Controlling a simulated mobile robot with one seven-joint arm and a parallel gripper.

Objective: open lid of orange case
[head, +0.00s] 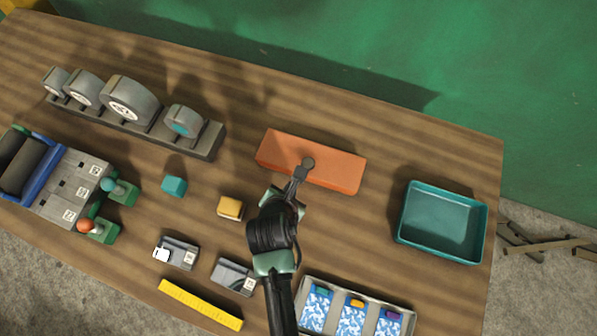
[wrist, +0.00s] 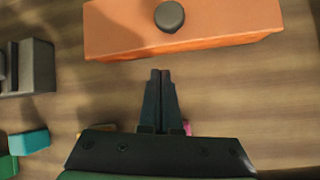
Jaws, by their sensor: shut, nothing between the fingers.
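The orange case (head: 335,168) is a long closed box at the back middle of the table, with a round dark knob (head: 308,163) on its top. In the wrist view the case (wrist: 225,22) spans the top of the picture, and its knob (wrist: 170,16) shows at the top middle. My gripper (head: 299,176) is shut and empty. In the wrist view its fingertips (wrist: 160,73) are together, in front of the case's near side and short of the knob. In the head view they appear just below the knob. I cannot tell their height over the case.
A teal bin (head: 399,232) stands to the right. A grey rack (head: 212,140) with round discs is at the left. A yellow block (head: 230,207) and a teal block (head: 174,186) lie left of my arm. A tray of patterned packets (head: 413,318) is at the front.

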